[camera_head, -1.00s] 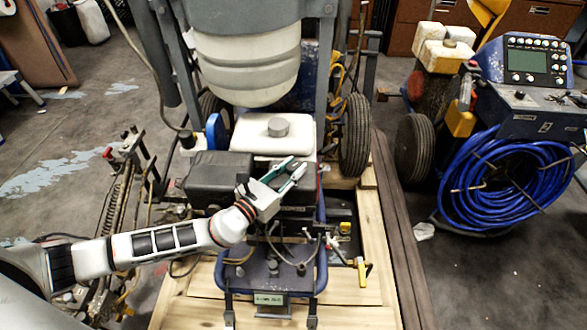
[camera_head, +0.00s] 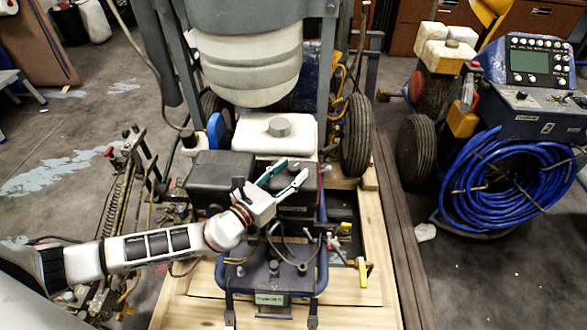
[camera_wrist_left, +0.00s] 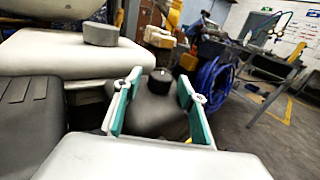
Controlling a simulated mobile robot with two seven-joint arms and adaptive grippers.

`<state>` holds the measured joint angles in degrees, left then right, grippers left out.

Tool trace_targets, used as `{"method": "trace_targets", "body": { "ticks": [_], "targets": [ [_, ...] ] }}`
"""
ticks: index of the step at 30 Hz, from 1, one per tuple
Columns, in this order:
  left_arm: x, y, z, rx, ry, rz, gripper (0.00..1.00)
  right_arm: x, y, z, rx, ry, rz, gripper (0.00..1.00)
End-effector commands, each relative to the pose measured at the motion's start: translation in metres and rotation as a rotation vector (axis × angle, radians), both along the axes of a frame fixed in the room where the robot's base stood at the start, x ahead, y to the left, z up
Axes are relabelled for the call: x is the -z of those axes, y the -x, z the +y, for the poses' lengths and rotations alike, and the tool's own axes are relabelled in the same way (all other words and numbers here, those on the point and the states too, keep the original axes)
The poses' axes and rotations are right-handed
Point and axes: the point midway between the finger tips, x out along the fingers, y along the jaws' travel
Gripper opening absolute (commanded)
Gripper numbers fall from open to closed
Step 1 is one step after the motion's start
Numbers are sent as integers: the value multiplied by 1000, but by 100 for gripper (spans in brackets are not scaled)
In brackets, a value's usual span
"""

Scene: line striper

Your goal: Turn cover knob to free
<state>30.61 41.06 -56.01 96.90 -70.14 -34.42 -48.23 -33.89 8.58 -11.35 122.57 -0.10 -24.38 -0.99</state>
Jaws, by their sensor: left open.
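The black cover knob (camera_wrist_left: 160,80) stands on a dark rounded cover (camera_wrist_left: 155,108) in the left wrist view. It has a small light mark on top. My left gripper (camera_head: 295,169) is open, with green-padded fingers. In the left wrist view its fingers lie on either side of the knob's line of sight, with a gap to each side; I cannot tell how far the knob is beyond the tips. My right gripper is not in view.
A white tank with a grey cap (camera_head: 279,127) stands just behind my gripper. A black box (camera_head: 221,170) sits left of it. Hoses and a yellow-handled valve (camera_head: 362,271) are in front. A blue hose coil (camera_head: 503,190) stands at the right, beyond clear floor.

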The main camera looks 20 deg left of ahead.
Motion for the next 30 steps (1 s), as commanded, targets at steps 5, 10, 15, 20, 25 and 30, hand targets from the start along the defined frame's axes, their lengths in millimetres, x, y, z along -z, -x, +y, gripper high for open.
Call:
{"method": "trace_targets", "body": {
  "ticks": [5,10,15,20,25,30],
  "targets": [
    [2,36,14,0,-2,5,41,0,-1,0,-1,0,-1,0],
    [2,66,25,1,-2,5,41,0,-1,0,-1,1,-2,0],
    [1,87,33,0,-2,3,41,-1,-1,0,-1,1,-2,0],
    [0,95,36,0,-1,2,41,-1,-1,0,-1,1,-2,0],
    [0,97,36,0,-1,1,41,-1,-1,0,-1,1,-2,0],
    [0,97,36,0,1,3,41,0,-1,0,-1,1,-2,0]
  ]
}}
